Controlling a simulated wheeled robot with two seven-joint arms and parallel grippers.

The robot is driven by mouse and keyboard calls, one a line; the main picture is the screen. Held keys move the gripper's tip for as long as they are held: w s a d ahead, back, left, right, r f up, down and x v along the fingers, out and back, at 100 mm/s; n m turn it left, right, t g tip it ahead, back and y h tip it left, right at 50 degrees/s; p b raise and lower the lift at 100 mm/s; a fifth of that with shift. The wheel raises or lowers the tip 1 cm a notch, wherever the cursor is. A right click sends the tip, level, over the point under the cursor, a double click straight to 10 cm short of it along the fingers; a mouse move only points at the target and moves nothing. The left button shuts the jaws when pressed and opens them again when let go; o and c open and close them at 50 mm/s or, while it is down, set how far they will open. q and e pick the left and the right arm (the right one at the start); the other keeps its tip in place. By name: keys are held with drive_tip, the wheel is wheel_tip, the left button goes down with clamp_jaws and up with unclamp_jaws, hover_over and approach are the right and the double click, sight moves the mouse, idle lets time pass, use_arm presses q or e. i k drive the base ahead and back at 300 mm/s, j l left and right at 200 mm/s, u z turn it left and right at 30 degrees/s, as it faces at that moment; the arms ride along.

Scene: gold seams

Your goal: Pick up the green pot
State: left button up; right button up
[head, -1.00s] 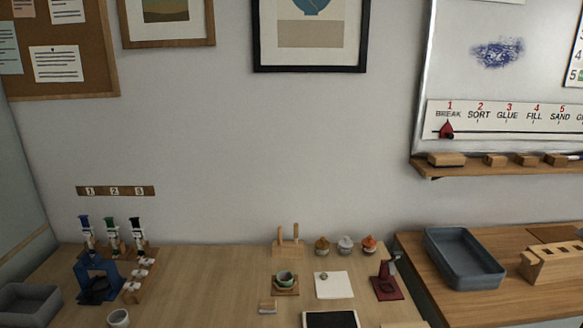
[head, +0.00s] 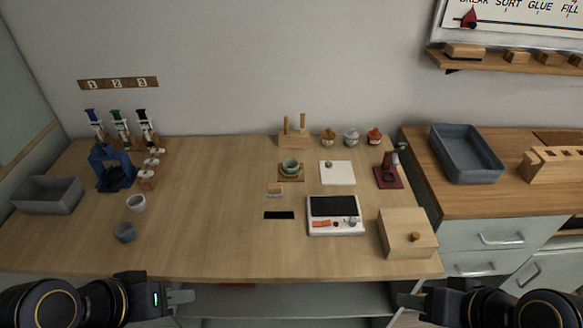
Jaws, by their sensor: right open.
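A small green pot (head: 290,167) sits on a square wooden coaster (head: 291,179) towards the back of the table, right of the middle. It looks upright, with its opening up. My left gripper (head: 188,297) is at the front left edge of the table, far from the pot; whether its jaws are apart is unclear at this angle. My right gripper (head: 408,300) is open and empty at the front right, below the wooden box. Neither gripper touches the pot.
A two-peg wooden stand (head: 294,138) stands behind the pot. A white pad (head: 337,173) lies to its right, and a white device (head: 335,215) stands in front. A wooden box (head: 406,234) is at the front right. The table's middle left (head: 210,200) is clear.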

sight(290, 166)
drive_tip(key=i+j+u, duration=0.2)
drive_tip(key=j, duration=0.2)
drive_tip(key=i+j+u, duration=0.1)
drive_tip(key=j+u, duration=0.15)
drive_tip(key=j, duration=0.2)
drive_tip(key=i+j+u, duration=0.2)
drive_tip(key=j, duration=0.15)
